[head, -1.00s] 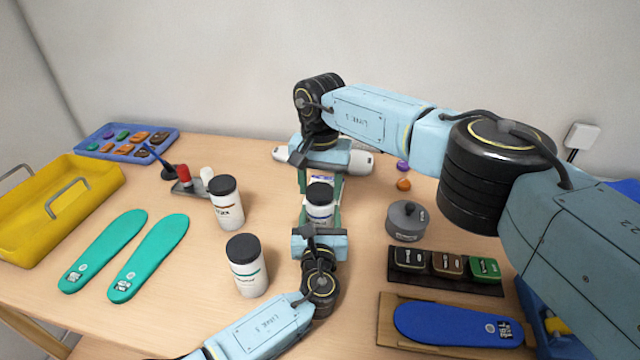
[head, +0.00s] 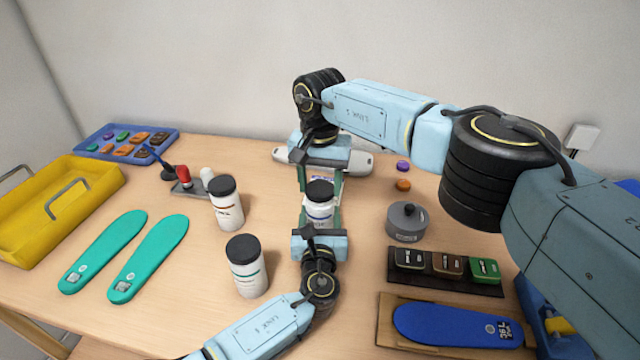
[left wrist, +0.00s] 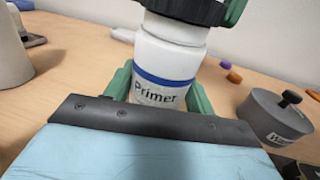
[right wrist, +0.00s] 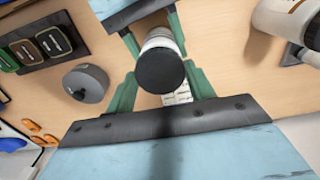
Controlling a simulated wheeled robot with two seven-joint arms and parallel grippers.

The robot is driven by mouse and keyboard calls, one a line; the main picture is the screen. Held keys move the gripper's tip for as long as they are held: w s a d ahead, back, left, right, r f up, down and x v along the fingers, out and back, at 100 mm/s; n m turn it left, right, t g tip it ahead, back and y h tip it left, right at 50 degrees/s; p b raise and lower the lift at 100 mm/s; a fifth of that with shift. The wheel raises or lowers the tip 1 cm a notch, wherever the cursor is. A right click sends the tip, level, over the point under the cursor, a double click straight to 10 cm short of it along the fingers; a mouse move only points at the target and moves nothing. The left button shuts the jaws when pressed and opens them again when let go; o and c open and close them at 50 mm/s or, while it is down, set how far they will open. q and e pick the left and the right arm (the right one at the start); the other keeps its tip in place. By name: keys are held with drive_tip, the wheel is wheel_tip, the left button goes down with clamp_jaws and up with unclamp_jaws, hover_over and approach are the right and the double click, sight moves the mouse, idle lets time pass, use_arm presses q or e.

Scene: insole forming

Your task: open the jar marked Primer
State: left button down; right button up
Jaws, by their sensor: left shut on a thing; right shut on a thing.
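The Primer jar (left wrist: 162,75) is white with a blue band and a black lid. It stands out from the table in the middle of the head view (head: 319,213). My left gripper (head: 319,222) is shut on the jar's white body from the near side. My right gripper (head: 321,186) is shut on the black lid (right wrist: 160,70) from the far side, with its green fingers on either side of it. In the left wrist view the lid (left wrist: 185,9) is at the jar's neck, and its top is cut off.
Two other white jars with black lids (head: 226,203) (head: 247,266) stand to the left. A grey lidded pot (head: 407,222) stands to the right, near a dark tray of labelled blocks (head: 448,282). Teal insoles (head: 103,250) and a yellow tray (head: 60,215) lie farther left.

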sight(320, 188)
drive_tip(key=shift+r, duration=0.65)
drive_tip(key=shift+r, duration=2)
use_arm(q)
drive_tip(key=shift+c, duration=2.2)
unclamp_jaws()
drive_tip(key=shift+s, duration=0.15)
